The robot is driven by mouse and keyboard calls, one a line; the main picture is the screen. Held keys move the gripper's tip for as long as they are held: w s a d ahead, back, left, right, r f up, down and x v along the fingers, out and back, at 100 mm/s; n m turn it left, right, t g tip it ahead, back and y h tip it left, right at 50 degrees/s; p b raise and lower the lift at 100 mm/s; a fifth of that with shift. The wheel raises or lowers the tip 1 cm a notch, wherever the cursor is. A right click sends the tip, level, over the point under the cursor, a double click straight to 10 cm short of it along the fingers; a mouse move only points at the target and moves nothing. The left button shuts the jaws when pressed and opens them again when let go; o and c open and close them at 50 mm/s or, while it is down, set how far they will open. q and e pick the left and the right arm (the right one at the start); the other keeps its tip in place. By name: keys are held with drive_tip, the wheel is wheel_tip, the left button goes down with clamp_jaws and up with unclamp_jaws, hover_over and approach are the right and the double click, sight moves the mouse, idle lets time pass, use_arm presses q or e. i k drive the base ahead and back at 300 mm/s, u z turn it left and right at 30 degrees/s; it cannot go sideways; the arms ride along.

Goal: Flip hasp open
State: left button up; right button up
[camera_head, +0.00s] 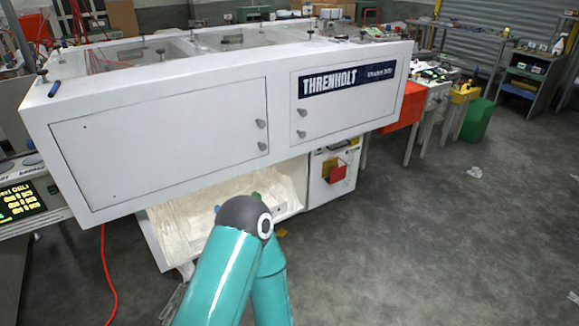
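I cannot clearly make out a hasp in this view. A white machine (160,75) labelled THRENHOLT fills the left and middle. Its front has a left door (160,140) and a right door (345,105), both shut, with small grey knobs (262,124) near the gap between them. Below the right door is a white box-like cabinet (318,190) with a red and yellow part (335,172) on its front; details there are too small to tell. A teal arm of mine with a dark joint rises from the bottom middle. Neither of my grippers shows.
An open, lit bay (180,225) lies under the machine, partly behind my arm. A red hose (105,270) hangs to the floor at left. Red and green bins (478,118) stand by the benches at right. The grey floor (450,240) at right is mostly clear, with scattered crumpled scraps (474,172).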

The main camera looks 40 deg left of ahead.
sight(338, 175)
drive_tip(key=z, duration=0.8)
drive_tip(key=i, duration=0.1)
drive_tip(key=u, duration=1.45)
drive_tip(key=k, duration=0.9)
drive_tip(key=z, duration=5.6)
drive_tip(key=k, duration=0.9)
drive_tip(key=u, duration=5.7)
